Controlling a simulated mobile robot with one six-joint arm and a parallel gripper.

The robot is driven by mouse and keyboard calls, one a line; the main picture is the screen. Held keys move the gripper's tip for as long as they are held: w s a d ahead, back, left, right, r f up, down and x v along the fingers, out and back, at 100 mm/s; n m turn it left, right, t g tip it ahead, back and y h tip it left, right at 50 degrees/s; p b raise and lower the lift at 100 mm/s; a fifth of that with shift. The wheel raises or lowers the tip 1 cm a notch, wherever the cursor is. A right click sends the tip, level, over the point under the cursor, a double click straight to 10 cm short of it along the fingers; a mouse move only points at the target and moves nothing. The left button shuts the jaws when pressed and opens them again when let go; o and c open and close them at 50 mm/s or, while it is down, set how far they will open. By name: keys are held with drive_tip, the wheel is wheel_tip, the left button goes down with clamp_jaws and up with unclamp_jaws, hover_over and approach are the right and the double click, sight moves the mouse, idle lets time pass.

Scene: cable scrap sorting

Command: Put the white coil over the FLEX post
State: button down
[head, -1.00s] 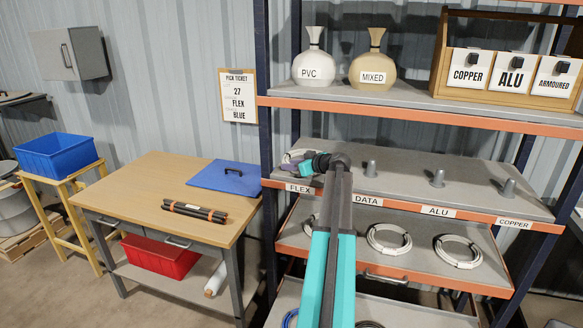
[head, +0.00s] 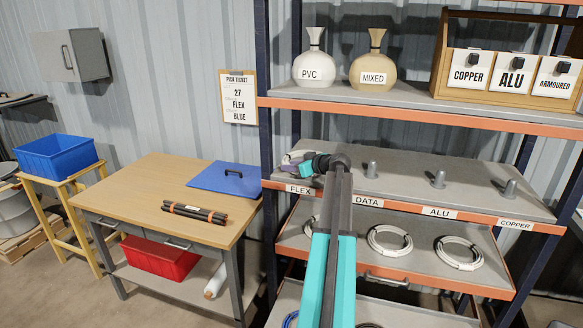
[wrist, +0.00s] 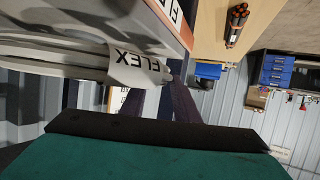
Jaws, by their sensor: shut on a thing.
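The white coil (wrist: 60,52) fills the upper left of the wrist view, close to the camera, with a white tag (wrist: 138,66) reading FLEX. My gripper (head: 297,161) is shut on the coil at the left end of the post shelf, just above the FLEX label (head: 299,189). In the head view my gripper and arm cover most of the coil. The FLEX post cannot be made out behind them, so I cannot tell whether the coil is around it.
Bare grey posts stand to the right at DATA (head: 371,169), ALU (head: 438,178) and COPPER (head: 509,187). White coils (head: 390,240) lie on the shelf below. A wooden workbench (head: 150,190) stands left.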

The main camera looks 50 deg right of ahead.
drive_tip(key=shift+f+b, duration=0.55)
drive_tip(key=shift+b, duration=0.35)
idle(0.5)
drive_tip(key=c, duration=1.3)
unclamp_jaws()
drive_tip(key=shift+r, duration=3.45)
drive_tip(key=shift+s, duration=0.15)
